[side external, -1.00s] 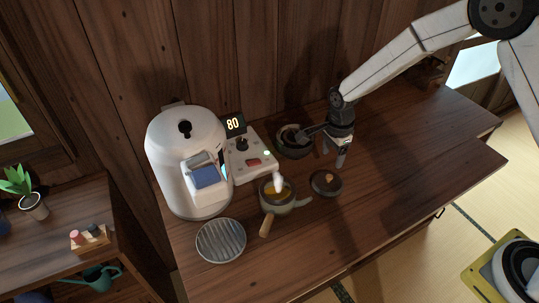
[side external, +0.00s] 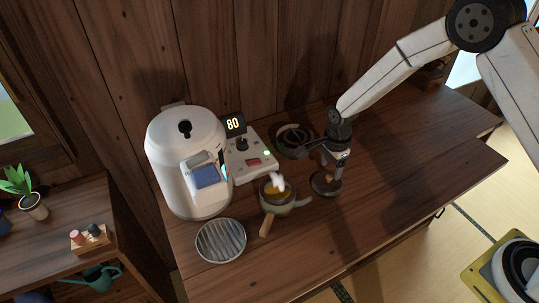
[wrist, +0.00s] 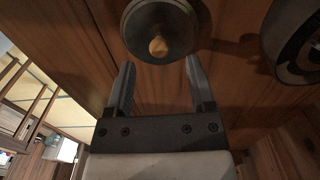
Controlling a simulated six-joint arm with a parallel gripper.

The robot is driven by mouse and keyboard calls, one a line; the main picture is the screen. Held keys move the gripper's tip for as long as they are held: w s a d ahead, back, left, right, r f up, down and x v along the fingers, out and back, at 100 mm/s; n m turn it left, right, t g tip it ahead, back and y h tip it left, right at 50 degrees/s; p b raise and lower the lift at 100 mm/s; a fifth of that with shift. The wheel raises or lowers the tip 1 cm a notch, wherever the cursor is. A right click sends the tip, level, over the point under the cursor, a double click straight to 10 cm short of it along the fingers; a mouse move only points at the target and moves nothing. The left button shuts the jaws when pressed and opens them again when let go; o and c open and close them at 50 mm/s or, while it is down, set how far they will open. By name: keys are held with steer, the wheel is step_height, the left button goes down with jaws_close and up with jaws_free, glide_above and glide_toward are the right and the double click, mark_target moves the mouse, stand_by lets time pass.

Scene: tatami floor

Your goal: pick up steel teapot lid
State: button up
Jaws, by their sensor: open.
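The teapot lid (side external: 317,186) is a dark grey disc with a wooden knob, lying flat on the wooden counter. In the wrist view the lid (wrist: 145,20) is at the top centre, with its knob (wrist: 158,46) facing the camera. My gripper (side external: 329,178) points down over the lid and partly hides it in the side view. In the wrist view my gripper (wrist: 160,62) is open and empty, its two fingers apart, with the knob just beyond and between the tips. I cannot tell whether the fingertips touch the lid. The open teapot (side external: 289,205) stands left of the lid, steaming, with yellowish liquid inside.
A dark round vessel (side external: 283,150) stands behind the lid, also at right in the wrist view (wrist: 290,65). A control panel (side external: 259,172), a white machine (side external: 172,150) and a ribbed round plate (side external: 221,241) are to the left. The counter right of the lid is clear.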

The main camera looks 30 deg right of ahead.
mark_target(329, 176)
steer(key=shift+f, duration=1.65)
jaws_close()
